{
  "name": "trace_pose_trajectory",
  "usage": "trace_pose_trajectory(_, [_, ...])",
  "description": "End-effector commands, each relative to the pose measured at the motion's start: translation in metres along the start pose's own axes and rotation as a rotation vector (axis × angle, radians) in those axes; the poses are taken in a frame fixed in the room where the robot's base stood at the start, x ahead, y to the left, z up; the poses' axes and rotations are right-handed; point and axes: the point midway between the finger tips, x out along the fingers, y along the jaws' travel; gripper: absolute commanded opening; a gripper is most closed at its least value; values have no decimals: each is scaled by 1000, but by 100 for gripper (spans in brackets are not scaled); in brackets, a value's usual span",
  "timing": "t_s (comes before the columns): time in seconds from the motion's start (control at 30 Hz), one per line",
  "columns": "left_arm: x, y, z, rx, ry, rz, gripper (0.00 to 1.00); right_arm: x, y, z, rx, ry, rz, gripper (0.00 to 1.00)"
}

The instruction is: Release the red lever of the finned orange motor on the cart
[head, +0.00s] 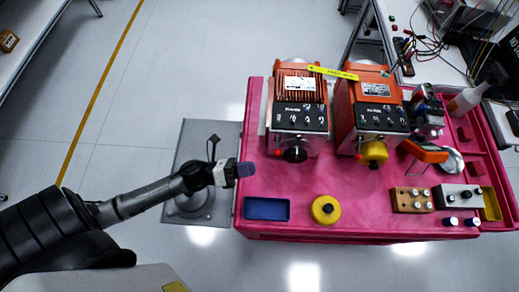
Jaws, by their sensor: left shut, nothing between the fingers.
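The finned orange motor (299,95) stands on the left part of the pink cart top (290,225), with ribs along its upper housing and a black panel on its near side. A small red knob (278,152), which looks like the end of its lever, shows at the lower left of the motor; the lever's exact position is too small to tell. A dark round disc (294,154) is at its near end. My left gripper (248,170) is shut and empty, at the cart's left edge, left of the red knob and apart from it. My right gripper is not in view.
A second orange motor (372,105) with a yellow disc stands close on the right. A yellow strip (333,72) lies across both. A blue tray (266,209) and yellow roll (325,210) lie in front. Tools crowd the cart's right side.

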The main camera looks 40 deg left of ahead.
Motion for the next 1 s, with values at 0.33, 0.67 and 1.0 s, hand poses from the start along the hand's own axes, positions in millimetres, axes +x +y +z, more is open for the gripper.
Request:
trace_pose_trajectory(0.33, [-57, 3, 0, 1, 0, 2, 0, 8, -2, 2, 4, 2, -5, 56])
trace_pose_trajectory(0.67, [-72, 3, 1, 1, -1, 0, 0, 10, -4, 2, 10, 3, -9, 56])
trace_pose_trajectory(1.0, [-72, 3, 1, 1, -1, 0, 0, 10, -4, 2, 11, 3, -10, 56])
